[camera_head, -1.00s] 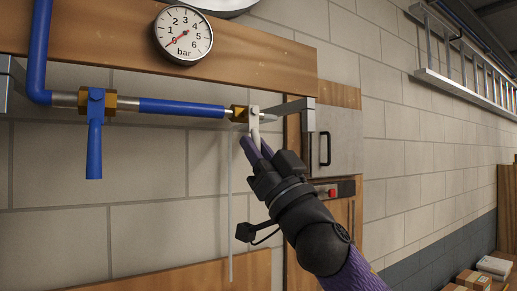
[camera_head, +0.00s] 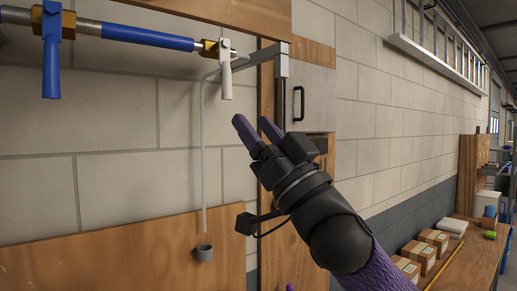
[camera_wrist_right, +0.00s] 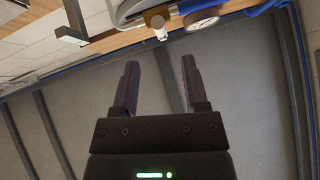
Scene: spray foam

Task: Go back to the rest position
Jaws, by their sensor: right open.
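My right gripper (camera_head: 254,130) is open and empty in the head view, in front of the wall, below and to the right of the white valve handle (camera_head: 226,80). The white handle hangs down from a brass fitting at the end of the blue pipe and stands clear of the fingers. In the right wrist view the two purple fingers (camera_wrist_right: 159,82) are spread with nothing between them.
A blue-handled valve (camera_head: 51,60) sits on the pipe at the left. A grey cabinet (camera_head: 308,95) is behind my right arm. Boxes (camera_head: 420,252) lie on a bench at the lower right.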

